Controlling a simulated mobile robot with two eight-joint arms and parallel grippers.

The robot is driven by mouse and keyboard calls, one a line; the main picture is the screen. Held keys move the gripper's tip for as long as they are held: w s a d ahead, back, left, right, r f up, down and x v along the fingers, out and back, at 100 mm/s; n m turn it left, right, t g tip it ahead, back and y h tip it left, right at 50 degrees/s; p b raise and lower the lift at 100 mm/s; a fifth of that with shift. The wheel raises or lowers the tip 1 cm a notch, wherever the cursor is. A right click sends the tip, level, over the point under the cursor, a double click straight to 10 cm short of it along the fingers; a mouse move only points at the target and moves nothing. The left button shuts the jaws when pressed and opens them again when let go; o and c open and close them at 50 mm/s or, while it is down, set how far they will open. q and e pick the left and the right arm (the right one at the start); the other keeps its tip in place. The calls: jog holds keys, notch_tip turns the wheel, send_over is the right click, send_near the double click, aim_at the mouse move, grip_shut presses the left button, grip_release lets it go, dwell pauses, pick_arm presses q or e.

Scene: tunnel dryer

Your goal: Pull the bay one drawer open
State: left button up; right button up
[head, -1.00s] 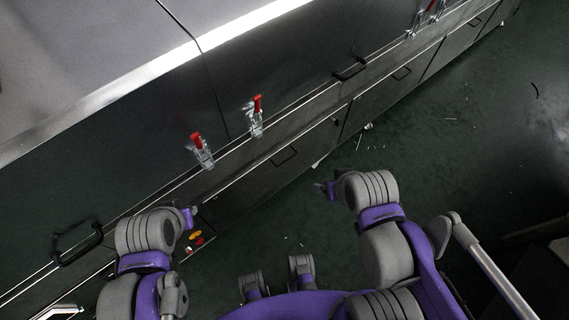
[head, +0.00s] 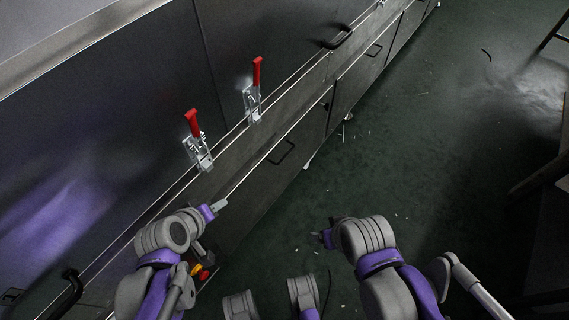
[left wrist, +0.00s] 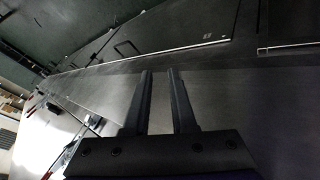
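A dark drawer front (head: 262,187) with a black bar handle (head: 281,153) is low in the metal cabinet wall in the head view; it appears closed. No bay label can be read. A similar handle (left wrist: 127,47) shows in the left wrist view, apart from the fingers. My left gripper (head: 219,206) is near the cabinet, left of and below the handle in the picture. Its two fingers (left wrist: 159,75) stand apart with nothing between them. My right gripper (head: 323,238) is over the floor, away from the cabinet; its fingers are too small to read.
Two red-handled toggle clamps (head: 197,148) (head: 252,98) are on the cabinet above the drawers. A second front with a handle (head: 374,49) is farther along. Black handles (head: 338,37) (head: 68,294) stick out above. Red and yellow buttons (head: 203,272) are near my left arm. Green floor (head: 400,170) is mostly clear.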

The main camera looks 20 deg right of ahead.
aim_at(287, 154)
pick_arm(q)
jog(key=w+d+f+n+t+h, duration=0.2)
jog(key=w+d+f+n, duration=0.1)
jog(key=w+d, duration=0.4)
jog(key=w+d+f+n+t+h, duration=0.2)
jog(key=w+d+f+n, duration=0.1)
jog(key=w+d, duration=0.35)
jog(key=w+d+f+n+t, duration=0.2)
jog(key=d+f+n, duration=0.4)
jog(key=f+n, duration=0.5)
jog(key=w+d+f, duration=0.1)
jog(key=w+d, duration=0.1)
jog(key=w, duration=0.1)
jog(key=w+d+f+m+b, duration=0.1)
jog(key=w, duration=0.2)
jog(key=w+d+f+m, duration=0.1)
jog(key=w+d, duration=0.1)
jog(key=w, duration=0.1)
jog(key=shift+d+f, duration=0.35)
jog(key=shift+f, duration=0.05)
grip_shut()
jog(key=shift+t, duration=0.3)
